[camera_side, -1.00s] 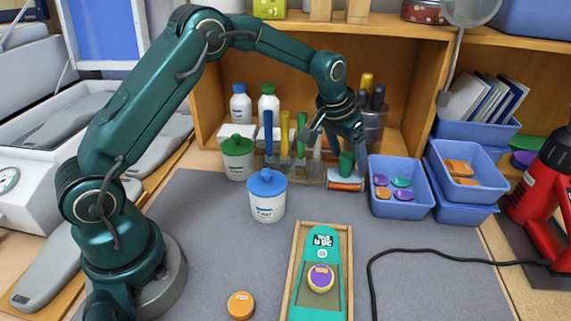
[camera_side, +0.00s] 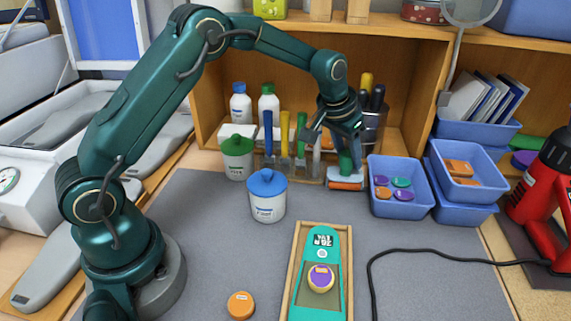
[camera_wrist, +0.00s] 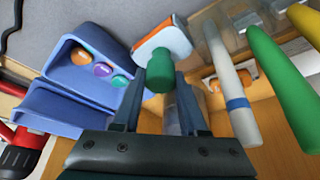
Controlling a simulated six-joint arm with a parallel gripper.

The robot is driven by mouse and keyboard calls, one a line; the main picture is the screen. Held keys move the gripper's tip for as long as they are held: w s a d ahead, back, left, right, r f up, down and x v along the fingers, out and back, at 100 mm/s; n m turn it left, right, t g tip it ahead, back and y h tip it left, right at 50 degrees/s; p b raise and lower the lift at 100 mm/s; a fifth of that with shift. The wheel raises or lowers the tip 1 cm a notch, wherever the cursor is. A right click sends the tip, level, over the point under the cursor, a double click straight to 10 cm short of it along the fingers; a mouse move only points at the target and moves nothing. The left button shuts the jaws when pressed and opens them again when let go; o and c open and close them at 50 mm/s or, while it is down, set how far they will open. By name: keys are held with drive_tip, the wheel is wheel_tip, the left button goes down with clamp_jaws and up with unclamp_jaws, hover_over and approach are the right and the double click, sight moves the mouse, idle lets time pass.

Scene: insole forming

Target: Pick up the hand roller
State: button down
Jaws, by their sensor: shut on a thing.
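The hand roller (camera_side: 346,163) has a green handle, which stands up, and an orange roller at the cradle by the shelf's front. In the wrist view its green handle (camera_wrist: 160,74) is between the fingers, and the orange-edged head shows beyond it. My gripper (camera_side: 345,153) points down over the roller and is shut on the green handle. The roller still sits at its pale cradle (camera_side: 334,174). The fingers partly hide the upper handle in the side view.
A blue bin with coloured discs (camera_side: 400,211) stands close right of the roller. A rack of upright tools (camera_side: 285,150) stands left. A blue-lidded jar (camera_side: 266,205) and a tray with a teal insole (camera_side: 297,238) are in front. The mat between is clear.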

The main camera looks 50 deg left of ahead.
wheel_tip(320, 180, up, 7)
drive_tip(key=shift+f, duration=0.2)
drive_tip(key=s+d, duration=1.4)
drive_tip(key=c, duration=1.1)
unclamp_jaws()
clamp_jaws()
